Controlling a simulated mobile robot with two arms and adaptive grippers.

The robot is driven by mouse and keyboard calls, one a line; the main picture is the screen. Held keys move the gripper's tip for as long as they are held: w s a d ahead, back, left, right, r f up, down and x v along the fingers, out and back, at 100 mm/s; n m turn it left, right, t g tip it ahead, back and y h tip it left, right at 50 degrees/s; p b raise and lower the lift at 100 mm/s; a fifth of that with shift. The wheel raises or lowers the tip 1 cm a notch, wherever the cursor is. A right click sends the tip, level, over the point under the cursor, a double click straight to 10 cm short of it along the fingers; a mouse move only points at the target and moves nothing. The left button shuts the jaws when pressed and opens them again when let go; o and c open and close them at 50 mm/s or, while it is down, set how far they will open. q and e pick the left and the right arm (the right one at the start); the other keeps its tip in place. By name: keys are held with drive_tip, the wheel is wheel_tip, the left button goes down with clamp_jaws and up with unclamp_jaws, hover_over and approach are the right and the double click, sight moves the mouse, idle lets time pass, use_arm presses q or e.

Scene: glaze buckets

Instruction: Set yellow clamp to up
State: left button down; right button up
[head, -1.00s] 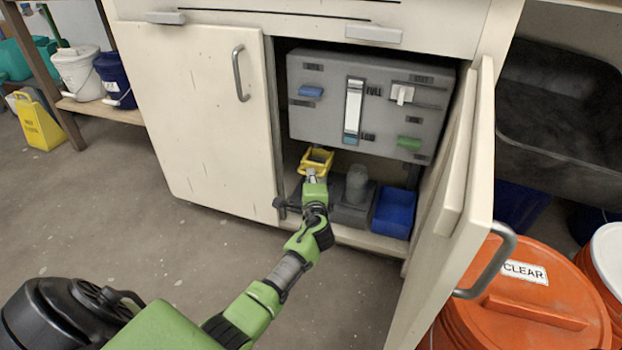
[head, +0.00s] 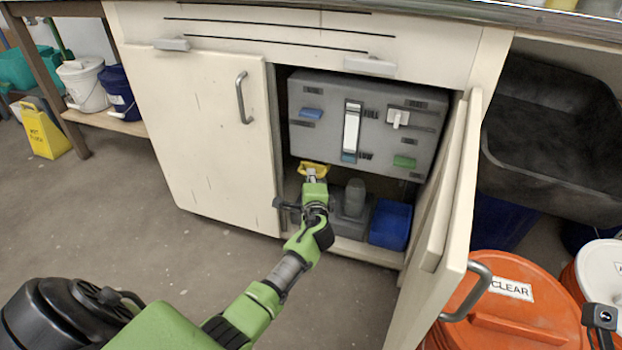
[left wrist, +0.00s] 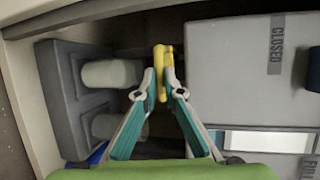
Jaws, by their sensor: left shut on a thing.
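The yellow clamp (head: 313,168) is inside the open cabinet, just below the lower left of the grey panel (head: 330,105). It looks like a loop, seen nearly flat in the head view. My left gripper (head: 314,180) reaches in from the front and is shut on it. In the left wrist view the two fingertips of my left gripper (left wrist: 161,88) pinch the yellow clamp (left wrist: 160,62) from both sides. The fingers and wrist hide part of it in the head view.
The right cabinet door (head: 445,200) stands open beside my arm; the left door (head: 200,140) is shut. A blue bin (head: 390,224) and a grey base with a rounded knob (head: 354,198) sit below the panel. An orange bucket (head: 500,320) stands at the lower right.

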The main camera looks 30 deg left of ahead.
use_arm(q)
drive_tip(key=c, duration=2.1)
unclamp_jaws()
drive_tip(key=shift+r, duration=0.3)
drive_tip(key=shift+c, duration=0.2)
drive_tip(key=shift+f, duration=0.1)
drive_tip(key=v, duration=1.2)
drive_tip(key=shift+d+f, duration=0.1)
drive_tip(key=shift+d, duration=0.05)
